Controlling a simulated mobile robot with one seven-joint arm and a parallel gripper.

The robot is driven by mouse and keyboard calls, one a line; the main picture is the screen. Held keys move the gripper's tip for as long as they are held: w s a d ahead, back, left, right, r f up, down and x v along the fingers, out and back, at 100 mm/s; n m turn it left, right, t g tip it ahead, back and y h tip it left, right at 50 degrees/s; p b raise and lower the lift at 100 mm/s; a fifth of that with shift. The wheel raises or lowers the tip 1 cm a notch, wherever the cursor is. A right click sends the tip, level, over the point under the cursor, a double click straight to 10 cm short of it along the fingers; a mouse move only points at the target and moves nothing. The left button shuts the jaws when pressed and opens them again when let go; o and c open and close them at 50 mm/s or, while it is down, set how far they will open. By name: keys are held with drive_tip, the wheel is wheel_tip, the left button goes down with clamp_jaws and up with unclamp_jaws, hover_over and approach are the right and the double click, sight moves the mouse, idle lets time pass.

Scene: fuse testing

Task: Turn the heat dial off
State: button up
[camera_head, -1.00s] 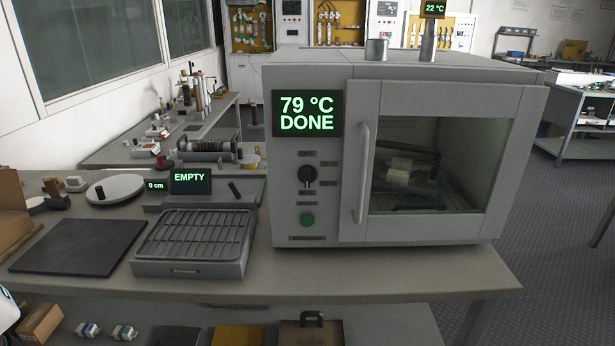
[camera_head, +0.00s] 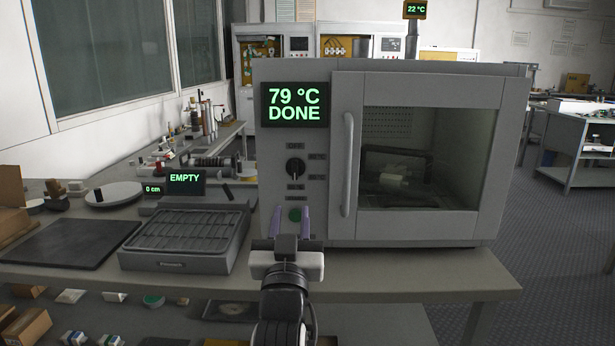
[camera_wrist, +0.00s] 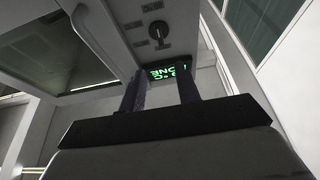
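The heat dial (camera_head: 295,169) is a round black knob on the left front panel of the grey oven (camera_head: 420,90), with OFF marked above it. Its pointer looks roughly upright, but the exact setting is too small to tell. The display (camera_head: 297,104) reads 79 °C DONE.
The oven's vertical door handle (camera_head: 348,165) stands just right of the dial panel, and the door is shut. A grill-topped tray (camera_head: 185,240), a dark mat (camera_head: 68,245) and an EMPTY display (camera_head: 186,183) are to the left. Space before the panel is clear.

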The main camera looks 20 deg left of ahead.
sight(295, 165)
drive_tip(key=p+x, duration=0.2)
drive_tip(key=x, duration=1)
drive_tip(key=shift+w+a+r, duration=0.15)
drive_tip(key=shift+w+r, duration=0.05)
drive_tip(key=shift+w, duration=0.05)
drive_tip(key=shift+c, duration=0.4)
clamp_jaws()
